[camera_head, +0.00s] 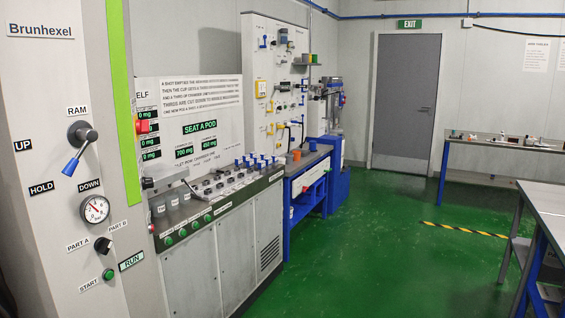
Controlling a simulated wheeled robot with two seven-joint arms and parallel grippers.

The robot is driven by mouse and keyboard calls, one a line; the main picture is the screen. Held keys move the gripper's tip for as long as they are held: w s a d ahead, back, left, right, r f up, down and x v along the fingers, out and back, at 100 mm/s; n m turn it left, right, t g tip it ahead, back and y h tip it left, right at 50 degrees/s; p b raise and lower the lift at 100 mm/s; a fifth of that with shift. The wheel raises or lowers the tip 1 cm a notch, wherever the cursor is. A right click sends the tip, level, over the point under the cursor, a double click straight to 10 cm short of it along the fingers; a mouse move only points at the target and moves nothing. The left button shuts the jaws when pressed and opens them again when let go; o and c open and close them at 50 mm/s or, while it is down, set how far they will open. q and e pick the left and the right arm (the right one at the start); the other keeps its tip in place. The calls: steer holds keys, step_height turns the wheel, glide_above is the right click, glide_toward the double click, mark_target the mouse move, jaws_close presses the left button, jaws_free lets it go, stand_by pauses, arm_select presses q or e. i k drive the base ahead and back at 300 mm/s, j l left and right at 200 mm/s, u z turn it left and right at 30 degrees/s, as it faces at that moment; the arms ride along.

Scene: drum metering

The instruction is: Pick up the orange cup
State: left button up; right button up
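A small orange object (296,155), which looks like the orange cup, stands on the blue-framed workbench (310,178) in the middle distance. It is too small to make out its rim or any contents. Another small object (312,146) stands just behind and to the right of it. Neither of my grippers shows in the head view.
A tall Brunhexel panel (45,160) with lever and gauge is close at left. A grey console (215,225) stands between it and the workbench. Green floor (380,250) is open to the right, with a yellow-black strip (465,230). Tables (548,205) stand at right.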

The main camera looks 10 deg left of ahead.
mark_target(297, 154)
steer(key=i+u, duration=0.1)
steer(key=i, duration=1.05)
steer(key=i+u, duration=0.1)
steer(key=i, duration=1.1)
steer(key=i+l+u, duration=0.15)
steer(key=i, duration=1)
